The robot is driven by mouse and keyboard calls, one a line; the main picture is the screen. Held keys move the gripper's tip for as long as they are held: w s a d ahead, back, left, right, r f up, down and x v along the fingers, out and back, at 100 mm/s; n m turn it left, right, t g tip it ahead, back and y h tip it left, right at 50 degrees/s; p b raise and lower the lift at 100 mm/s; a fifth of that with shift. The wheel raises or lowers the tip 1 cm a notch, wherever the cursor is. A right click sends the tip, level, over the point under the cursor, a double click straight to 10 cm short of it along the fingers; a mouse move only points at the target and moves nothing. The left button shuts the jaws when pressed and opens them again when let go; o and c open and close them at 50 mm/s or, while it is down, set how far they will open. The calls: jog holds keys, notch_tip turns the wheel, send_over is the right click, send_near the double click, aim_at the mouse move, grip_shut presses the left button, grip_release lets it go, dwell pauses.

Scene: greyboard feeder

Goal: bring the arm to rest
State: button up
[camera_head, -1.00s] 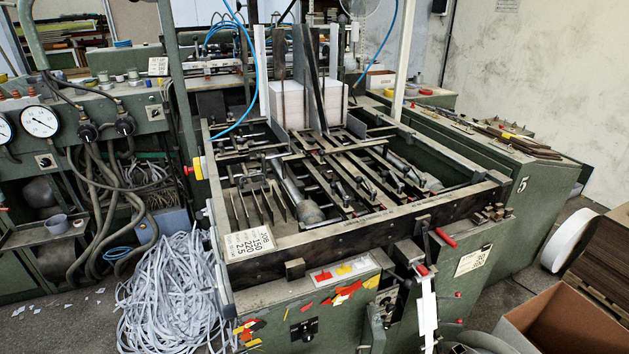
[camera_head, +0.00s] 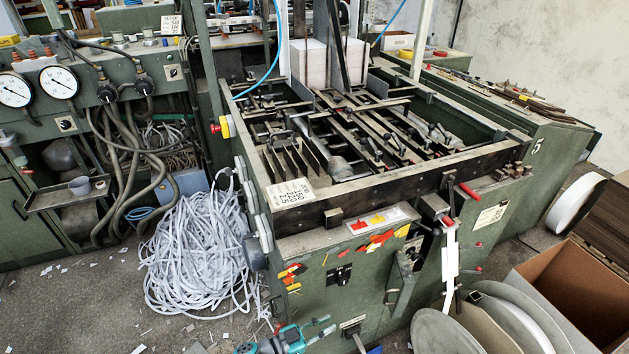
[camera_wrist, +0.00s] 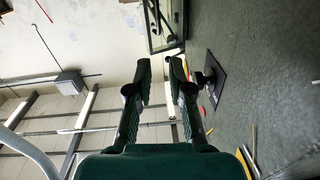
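My gripper (camera_wrist: 160,75) reaches up into the wrist view from the bottom edge. Its two dark fingers with green pads stand apart, with nothing between them. What looks like the same gripper (camera_head: 326,325), teal and black, shows at the bottom edge of the head view, pointing right. It is in front of the green feeder machine (camera_head: 320,255). Most of my arm is out of the picture. I cannot tell how far the fingers are from the machine.
A tangle of pale strips (camera_head: 200,250) lies on the floor left of the machine. An open cardboard box (camera_head: 575,290) and large round discs (camera_head: 450,330) stand at the lower right. A pressure-gauge panel (camera_head: 90,70) is at the left. Some floor at lower left is clear apart from scraps.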

jog(key=s+d+f+n+t+y, duration=0.1)
jog(key=s+d+f+t+y, duration=0.25)
jog(key=d, duration=0.65)
jog(key=s+d+r+n+t+y, duration=0.2)
jog(key=s+d+n+t+y, duration=0.2)
jog(key=s+d+t, duration=0.45)
jog(key=s+a+r+n+g+y, duration=0.1)
jog(key=s+r+n+y, duration=0.3)
jog(key=s+r, duration=0.8)
jog(key=s+a+r+n+g+y, duration=0.1)
jog(key=s+r+n+g+y, duration=0.3)
jog(key=s+r, duration=0.7)
jog(key=s+y, duration=0.1)
jog(key=s, duration=0.7)
jog(key=shift+a+r, duration=0.35)
jog(key=shift+a, duration=0.05)
